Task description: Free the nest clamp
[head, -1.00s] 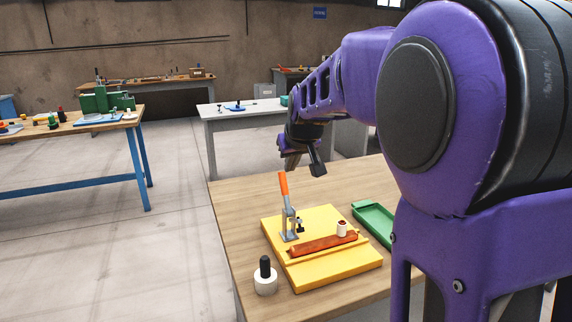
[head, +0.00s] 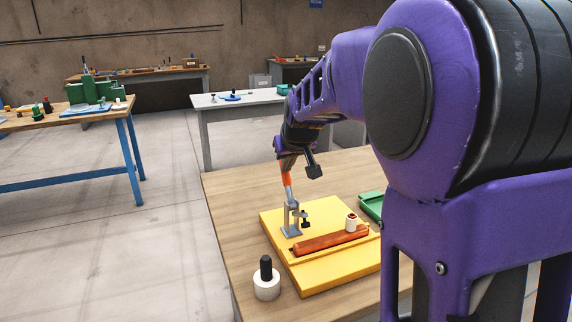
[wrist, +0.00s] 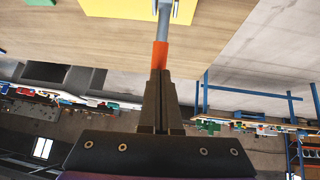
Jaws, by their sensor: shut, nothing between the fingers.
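The nest clamp (head: 291,220) is a grey toggle clamp on a yellow base plate (head: 325,280) in the head view. Its orange-gripped handle (head: 286,180) stands up, leaning slightly left; the handle also shows in the wrist view (wrist: 160,54). A red-brown tube (head: 325,242) lies in the nest beside the clamp. My gripper (wrist: 160,74) is shut and empty, its fingertips at the upper end of the orange handle. Whether they touch it I cannot tell. In the head view my wrist partly hides the fingers and the handle's top.
A white cylinder with a black knob (head: 266,282) stands left of the plate. A green tray (head: 371,204) is at the right, partly hidden by my arm. Wooden table behind the plate is clear.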

